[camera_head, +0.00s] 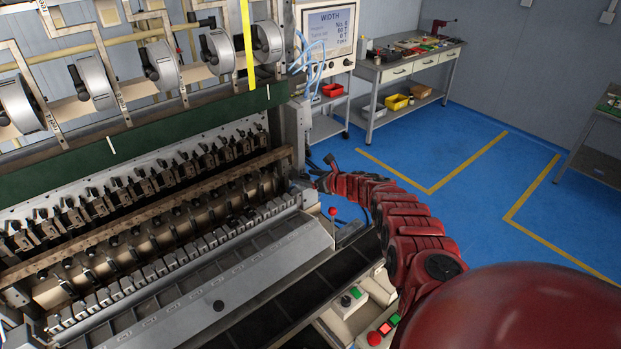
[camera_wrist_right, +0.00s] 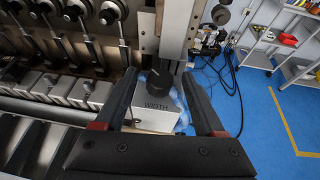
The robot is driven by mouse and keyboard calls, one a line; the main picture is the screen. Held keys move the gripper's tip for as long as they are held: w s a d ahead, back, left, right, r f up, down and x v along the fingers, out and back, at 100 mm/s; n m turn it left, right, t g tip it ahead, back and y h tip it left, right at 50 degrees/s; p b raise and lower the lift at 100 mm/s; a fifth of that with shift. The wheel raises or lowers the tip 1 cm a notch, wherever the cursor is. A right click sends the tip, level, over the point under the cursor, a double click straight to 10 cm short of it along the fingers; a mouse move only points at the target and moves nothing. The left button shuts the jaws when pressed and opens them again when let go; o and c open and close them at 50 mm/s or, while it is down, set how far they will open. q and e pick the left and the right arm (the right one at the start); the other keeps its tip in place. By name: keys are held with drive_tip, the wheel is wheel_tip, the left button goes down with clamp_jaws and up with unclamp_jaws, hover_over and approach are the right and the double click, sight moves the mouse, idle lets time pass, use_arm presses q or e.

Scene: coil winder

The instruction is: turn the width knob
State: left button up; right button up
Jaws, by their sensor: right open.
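The width knob (camera_wrist_right: 161,80) is black with a pale line on it, on a white box labelled WIDTH (camera_wrist_right: 157,108) in the right wrist view. My right gripper (camera_wrist_right: 160,76) is open, with one dark finger on each side of the knob. Small gaps seem to remain between the fingers and the knob; contact cannot be told. In the head view my right gripper (camera_head: 312,178) is at the right end of the coil winder, and I cannot make out the knob there. My left gripper is not in view.
The coil winder (camera_head: 150,200) fills the left. A screen (camera_head: 330,30) headed WIDTH stands above its right end. Front buttons (camera_head: 383,330) lie near my right arm. A workbench (camera_head: 410,62) stands at the back.

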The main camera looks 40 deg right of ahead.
sight(305, 175)
drive_tip(key=shift+s+r, duration=0.1)
drive_tip(key=shift+s+d+r+p, duration=0.25)
drive_tip(key=shift+s+r+p, duration=0.05)
drive_tip(key=shift+s+p, duration=0.25)
drive_tip(key=shift+p+v, duration=0.6)
drive_tip(key=shift+v, duration=0.3)
drive_tip(key=p+v, duration=0.4)
drive_tip(key=v, duration=1)
drive_tip(key=shift+f, duration=0.2)
